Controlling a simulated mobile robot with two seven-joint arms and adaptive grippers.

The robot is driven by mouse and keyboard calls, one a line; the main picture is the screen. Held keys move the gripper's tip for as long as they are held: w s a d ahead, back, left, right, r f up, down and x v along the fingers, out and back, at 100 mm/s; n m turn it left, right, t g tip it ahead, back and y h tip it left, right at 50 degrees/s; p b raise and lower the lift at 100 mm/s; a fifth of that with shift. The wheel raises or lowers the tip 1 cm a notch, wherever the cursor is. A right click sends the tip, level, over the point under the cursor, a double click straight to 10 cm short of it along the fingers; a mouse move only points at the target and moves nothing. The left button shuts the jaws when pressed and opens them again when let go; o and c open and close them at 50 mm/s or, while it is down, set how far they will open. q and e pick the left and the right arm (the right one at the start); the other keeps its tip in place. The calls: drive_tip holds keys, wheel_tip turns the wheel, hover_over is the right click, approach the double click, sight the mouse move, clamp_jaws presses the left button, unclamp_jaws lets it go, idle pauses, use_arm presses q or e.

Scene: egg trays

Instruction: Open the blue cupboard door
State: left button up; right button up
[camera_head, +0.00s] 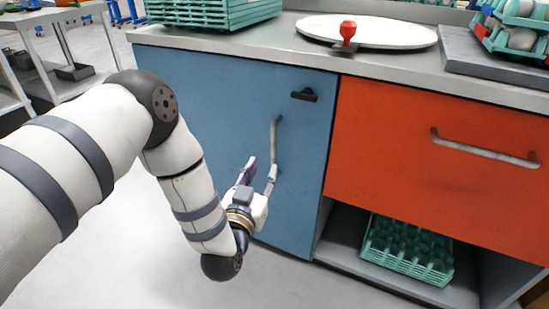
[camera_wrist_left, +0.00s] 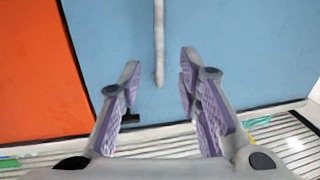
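The blue cupboard door (camera_head: 225,105) is shut, left of the orange drawer front. Its long grey vertical handle (camera_head: 277,130) is on the right part of the door, below a small black catch (camera_head: 304,95). My left gripper (camera_head: 262,165) is open and empty, in front of the lower part of the handle. In the left wrist view the handle (camera_wrist_left: 159,40) appears in line with the gap between the open fingers (camera_wrist_left: 160,75), with blue door (camera_wrist_left: 240,50) behind. Whether the fingers reach around the handle, I cannot tell. My right gripper is out of view.
The orange drawer front (camera_head: 430,160) with a grey handle (camera_head: 485,150) adjoins on the right. Below it, an open shelf holds a green egg tray (camera_head: 408,250). The countertop above carries green trays (camera_head: 212,12), a white disc (camera_head: 390,33) and a red-topped item (camera_head: 347,32). Floor left of the cupboard is clear.

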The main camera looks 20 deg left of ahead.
sight(273, 149)
use_arm(q)
drive_tip(key=w, duration=0.3)
drive_tip(key=w+a+b, duration=0.1)
drive_tip(key=w, duration=0.2)
drive_tip(key=w+b, duration=0.1)
drive_tip(key=w, duration=0.2)
drive_tip(key=shift+w+a, duration=0.15)
drive_tip(key=shift+a, duration=0.1)
drive_tip(key=shift+w, duration=0.45)
clamp_jaws()
